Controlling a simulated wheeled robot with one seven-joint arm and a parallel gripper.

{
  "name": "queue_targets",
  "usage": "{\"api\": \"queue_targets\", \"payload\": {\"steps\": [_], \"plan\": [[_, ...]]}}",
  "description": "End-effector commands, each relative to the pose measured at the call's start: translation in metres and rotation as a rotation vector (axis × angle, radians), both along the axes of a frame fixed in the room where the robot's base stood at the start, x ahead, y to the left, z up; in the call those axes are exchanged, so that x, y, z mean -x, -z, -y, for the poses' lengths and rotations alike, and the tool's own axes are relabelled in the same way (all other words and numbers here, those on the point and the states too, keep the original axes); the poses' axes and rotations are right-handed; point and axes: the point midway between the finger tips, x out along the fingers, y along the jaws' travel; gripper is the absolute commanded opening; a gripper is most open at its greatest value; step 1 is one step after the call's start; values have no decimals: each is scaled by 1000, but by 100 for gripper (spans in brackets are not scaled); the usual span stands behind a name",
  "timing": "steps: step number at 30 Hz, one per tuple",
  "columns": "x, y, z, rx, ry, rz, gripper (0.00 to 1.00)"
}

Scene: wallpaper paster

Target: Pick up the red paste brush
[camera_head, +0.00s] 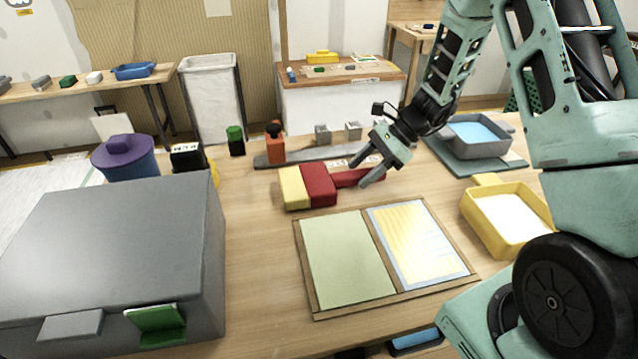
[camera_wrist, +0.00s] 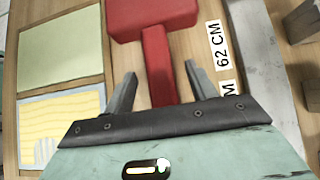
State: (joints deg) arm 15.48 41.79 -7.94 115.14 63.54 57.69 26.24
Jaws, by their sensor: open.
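The red paste brush (camera_head: 319,185) lies on the wooden table, with a wide red head, pale yellow bristles at its left end and a red handle pointing right. In the wrist view its red handle (camera_wrist: 158,62) runs down between my two fingers, and the bristles are out of frame. My gripper (camera_head: 370,170) is at the handle's right end with its jaws open. In the wrist view the open fingers of my gripper (camera_wrist: 158,85) stand on both sides of the handle, with a gap on each side. Whether the fingertips reach down to handle height is unclear.
A framed board (camera_head: 310,305) with green and yellow patterned panels lies in front of the brush. A yellow tray (camera_head: 508,250) is to the right, and a blue-grey tray (camera_head: 488,150) behind it. A grey box (camera_head: 110,235) fills the left. A grey ruler-like strip (camera_head: 325,152) lies behind the brush.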

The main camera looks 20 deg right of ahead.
Motion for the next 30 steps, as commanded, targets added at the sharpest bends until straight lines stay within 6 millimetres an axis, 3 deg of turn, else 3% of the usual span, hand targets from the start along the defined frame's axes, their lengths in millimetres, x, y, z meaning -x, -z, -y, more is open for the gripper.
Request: {"api": "queue_targets", "payload": {"steps": [11,17,26,30], "plan": [[-2,11,-11,-1,1,2,56],[-2,10,-11,-1,1,2,8],[-2,8,-11,-1,1,2,4],[-3,-7,-11,0,0,6,4]]}}
